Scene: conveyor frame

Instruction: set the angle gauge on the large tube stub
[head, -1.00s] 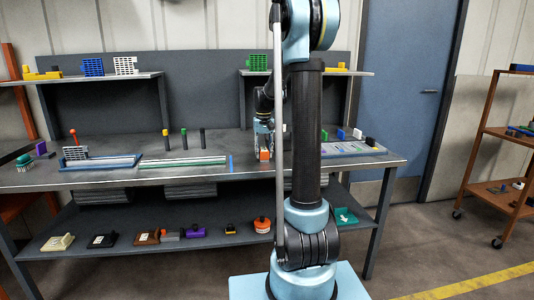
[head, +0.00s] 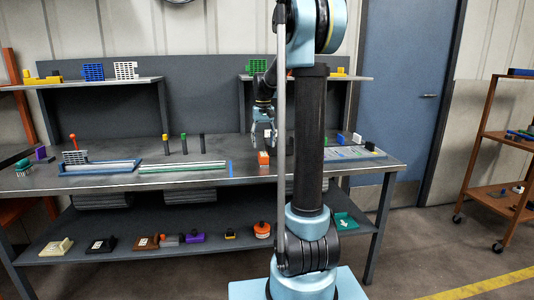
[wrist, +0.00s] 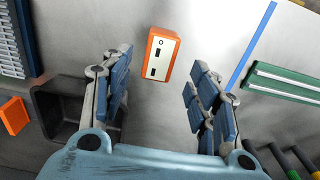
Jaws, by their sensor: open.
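An orange block with a white face and dark slots, apparently the angle gauge (head: 263,158), stands on the bench near the front edge. In the wrist view the gauge (wrist: 161,55) is apart from my fingers, beyond their tips. My gripper (head: 262,132) is open and empty above and behind it; in the wrist view its blue-padded fingers (wrist: 156,95) are spread wide. I cannot tell which thing is the large tube stub. Several dark upright posts, one with a yellow top (head: 166,144), stand at the back of the bench.
A strip of blue tape (wrist: 250,47) and a green rail (wrist: 285,85) lie beside the gauge. A dark open bin (wrist: 48,105) is close to one finger. My arm hides part of the bench. An upper shelf (head: 300,77) overhangs the back.

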